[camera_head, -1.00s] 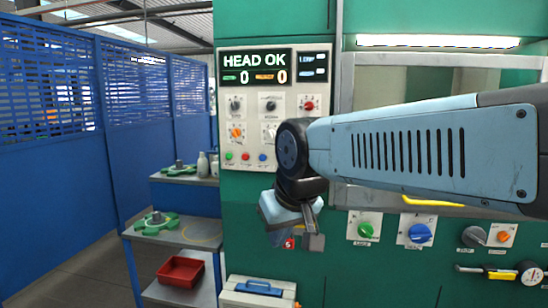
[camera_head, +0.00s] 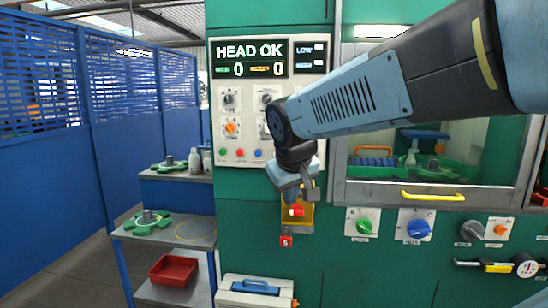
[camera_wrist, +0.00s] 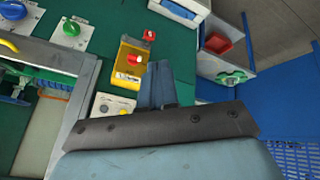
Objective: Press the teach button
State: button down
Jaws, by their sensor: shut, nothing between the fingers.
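The control panel (camera_head: 225,120) has a green button (camera_head: 222,153), a red button (camera_head: 240,153) and a blue button (camera_head: 258,153) in its bottom row. Their labels are too small to read, so I cannot tell which is the teach button. A yellow box (camera_head: 307,222) with a red button (camera_head: 296,211) sits below the panel; both show in the wrist view, the box (camera_wrist: 129,55) and its button (camera_wrist: 134,87). My gripper (camera_head: 292,198) is shut and empty, just above the red button in the head view. In the wrist view my gripper (camera_wrist: 158,66) appears beside the yellow box. Contact cannot be judged.
A red number tag (camera_head: 286,241) hangs below the yellow box. A window with a yellow handle (camera_head: 433,196) and several knobs, one green (camera_head: 364,226), lie to the right. A side shelf with a red bin (camera_head: 174,270) and a blue partition (camera_head: 50,170) stand left.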

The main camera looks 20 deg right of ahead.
jog(key=w+d+n+h, duration=0.1)
jog(key=w+d+h, duration=0.1)
jog(key=w+d, duration=0.4)
jog(key=w+d+n+h, duration=0.1)
jog(key=w+d, duration=0.5)
jog(key=w, duration=0.9)
jog(key=shift+d+f+n+t+h, duration=0.2)
jog(key=shift+d+n+t+h, duration=0.1)
jog(key=shift+n+h, duration=0.1)
jog(key=shift+w, duration=0.1)
jog(key=w+d, duration=0.4)
jog(key=w, duration=0.3)
jog(key=shift+w+d, duration=0.15)
jog(key=shift+d, duration=0.25)
jog(key=shift+w+d, duration=0.5)
jog(key=shift+w, duration=0.1)
dwell(1.6)
jog(key=shift+s, duration=0.1)
jog(key=shift+s+a, duration=0.5)
jog(key=shift+s, duration=0.15)
